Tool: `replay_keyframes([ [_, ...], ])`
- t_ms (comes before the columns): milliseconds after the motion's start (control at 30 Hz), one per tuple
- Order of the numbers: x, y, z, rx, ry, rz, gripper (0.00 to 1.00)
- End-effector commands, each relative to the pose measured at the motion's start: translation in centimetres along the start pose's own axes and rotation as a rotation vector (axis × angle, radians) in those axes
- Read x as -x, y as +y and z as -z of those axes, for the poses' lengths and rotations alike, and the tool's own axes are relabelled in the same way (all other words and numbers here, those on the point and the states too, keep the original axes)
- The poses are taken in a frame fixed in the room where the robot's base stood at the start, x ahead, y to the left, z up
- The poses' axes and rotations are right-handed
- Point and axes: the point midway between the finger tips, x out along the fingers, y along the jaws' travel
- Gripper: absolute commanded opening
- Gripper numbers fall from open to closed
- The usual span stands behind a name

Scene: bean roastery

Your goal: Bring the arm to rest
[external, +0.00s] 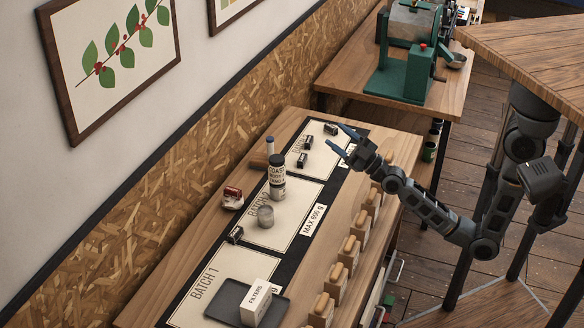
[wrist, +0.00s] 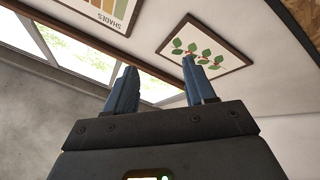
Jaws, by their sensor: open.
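My gripper (external: 345,143) is open and empty, raised over the right side of the wooden bench in the external view. My arm reaches in from the right, bent at the elbow. In the wrist view my gripper's two blue fingers (wrist: 155,85) stand apart with nothing between them. Behind them are the wall, a leaf picture (wrist: 205,47) and windows. I cannot tell the exact height of the fingers above the bench.
A green machine (external: 403,70) stands behind.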

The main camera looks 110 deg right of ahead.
Motion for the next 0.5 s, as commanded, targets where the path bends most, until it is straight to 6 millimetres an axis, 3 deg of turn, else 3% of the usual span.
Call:
replay_keyframes([
  [33, 2.5, 0.1, 0.8, -0.099, 0.005, -0.003, 0.54],
  [200, 9.5, -2.6, 2.9, -0.319, -0.017, 0.087, 0.54],
  [400, 18.4, -7.0, 5.1, -0.469, -0.09, 0.282, 0.54],
  [500, 22.9, -8.2, 6.2, -0.531, -0.13, 0.382, 0.54],
])
